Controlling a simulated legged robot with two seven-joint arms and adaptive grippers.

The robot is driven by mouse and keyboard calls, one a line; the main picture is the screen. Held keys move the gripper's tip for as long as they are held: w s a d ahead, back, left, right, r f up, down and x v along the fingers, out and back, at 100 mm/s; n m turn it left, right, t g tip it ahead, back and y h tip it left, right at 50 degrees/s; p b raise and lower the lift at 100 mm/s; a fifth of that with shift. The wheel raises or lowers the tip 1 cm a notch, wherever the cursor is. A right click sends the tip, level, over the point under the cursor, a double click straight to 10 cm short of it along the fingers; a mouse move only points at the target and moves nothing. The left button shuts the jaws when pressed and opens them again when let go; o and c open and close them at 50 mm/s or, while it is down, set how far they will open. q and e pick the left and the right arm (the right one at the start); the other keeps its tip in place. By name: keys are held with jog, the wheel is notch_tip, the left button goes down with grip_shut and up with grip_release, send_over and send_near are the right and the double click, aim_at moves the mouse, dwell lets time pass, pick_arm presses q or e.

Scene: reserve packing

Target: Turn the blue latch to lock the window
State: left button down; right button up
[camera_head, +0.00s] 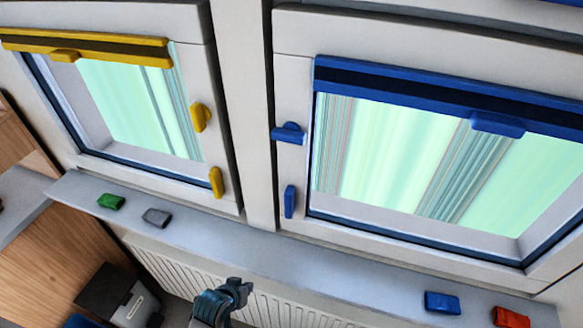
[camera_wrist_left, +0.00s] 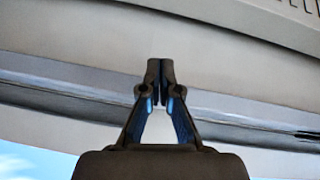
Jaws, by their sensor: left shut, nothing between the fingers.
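The right window has a blue blind bar (camera_head: 430,95) along its top. On its left frame sit two blue parts: an upper blue latch (camera_head: 289,133), which sticks out sideways to the left, and a lower blue piece (camera_head: 290,201), which stands upright. I cannot tell from their shape alone which one locks. My left gripper (camera_head: 238,287) is at the bottom of the head view, below the sill and well apart from both blue parts. In the left wrist view its fingers (camera_wrist_left: 160,75) are together and hold nothing. My right gripper is out of view.
The left window has a yellow blind bar (camera_head: 90,45) and two yellow parts on its frame. The grey sill (camera_head: 270,255) holds a green block (camera_head: 111,201), a grey block (camera_head: 157,217), a blue block (camera_head: 442,303) and a red block (camera_head: 511,318). A radiator (camera_head: 175,270) is below.

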pick_arm(q)
jog(key=w+d+r+t+h, duration=0.1)
jog(key=w+d+r, duration=0.2)
jog(key=r, duration=0.7)
jog(key=w+d+r+m+t+h, duration=0.1)
jog(key=w+d+r, duration=0.2)
jog(key=r, duration=0.7)
jog(key=w+d+r+m+t+h, duration=0.1)
jog(key=w+d+r, duration=0.2)
jog(key=r, duration=0.7)
jog(key=shift+w+d+t, duration=0.1)
jog(key=shift+d+t, duration=0.2)
jog(key=shift+d, duration=0.2)
jog(key=s+r+t, duration=0.2)
jog(key=s+r, duration=0.2)
jog(key=r, duration=0.9)
jog(key=s+d+r+t+y, duration=0.1)
jog(key=s+r, duration=0.3)
jog(key=r, duration=0.9)
jog(key=shift+t, duration=0.5)
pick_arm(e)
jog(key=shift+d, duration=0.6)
pick_arm(q)
jog(key=shift+w, duration=0.15)
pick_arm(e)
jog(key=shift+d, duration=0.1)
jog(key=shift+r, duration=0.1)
